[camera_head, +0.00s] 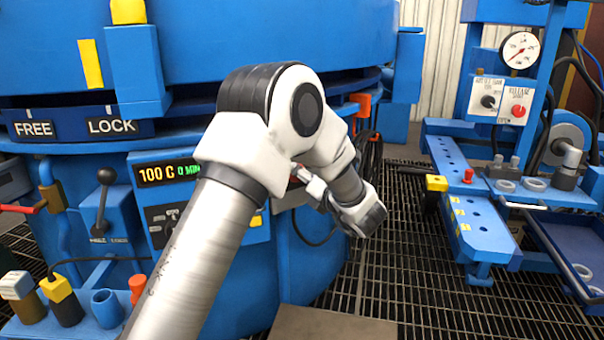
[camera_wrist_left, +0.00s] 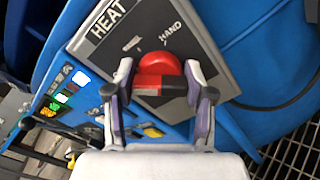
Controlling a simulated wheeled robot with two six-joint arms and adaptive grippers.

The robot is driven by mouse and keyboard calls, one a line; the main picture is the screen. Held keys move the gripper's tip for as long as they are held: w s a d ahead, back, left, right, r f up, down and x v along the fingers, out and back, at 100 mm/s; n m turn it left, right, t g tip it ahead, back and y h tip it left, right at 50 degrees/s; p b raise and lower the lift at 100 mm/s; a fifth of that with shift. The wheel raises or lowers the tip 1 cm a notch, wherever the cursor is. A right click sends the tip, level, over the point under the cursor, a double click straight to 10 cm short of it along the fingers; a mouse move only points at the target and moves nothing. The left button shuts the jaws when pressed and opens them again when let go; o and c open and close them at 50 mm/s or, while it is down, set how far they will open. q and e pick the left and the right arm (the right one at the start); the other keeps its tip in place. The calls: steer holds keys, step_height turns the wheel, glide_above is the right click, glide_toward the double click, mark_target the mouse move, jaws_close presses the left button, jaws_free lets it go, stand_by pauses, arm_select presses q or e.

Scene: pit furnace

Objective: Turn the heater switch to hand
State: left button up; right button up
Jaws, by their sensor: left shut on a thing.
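The heater switch (camera_wrist_left: 158,66) is a red knob on a grey plate (camera_wrist_left: 201,57) in the left wrist view. A part-black, part-red bar shows between the fingers. I cannot tell which mark the knob points to. In the head view my left gripper (camera_head: 307,183) is small beside the blue furnace front, and my arm hides much of the panel. My right gripper is out of view.
A display (camera_head: 167,173) reading "100 C" and a black-knobbed lever (camera_head: 104,195) sit left of my arm. A blue bench with a gauge (camera_head: 519,50) stands at the right. Dark floor grating (camera_head: 400,270) lies between. A black cable (camera_wrist_left: 275,105) hangs beside the plate.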

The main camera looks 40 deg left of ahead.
arm_select(q)
steer(key=m+p, duration=0.3)
steer(key=shift+r, duration=0.15)
steer(key=m+p, duration=1.2)
steer(key=shift+f, duration=0.2)
steer(key=m+p, duration=0.3)
steer(key=shift+f, duration=0.2)
steer(key=shift+f+m+p, duration=0.1)
steer(key=shift+m+p, duration=0.25)
steer(key=shift+m, duration=0.35)
steer(key=o, duration=1.2)
steer(key=shift+c, duration=0.2)
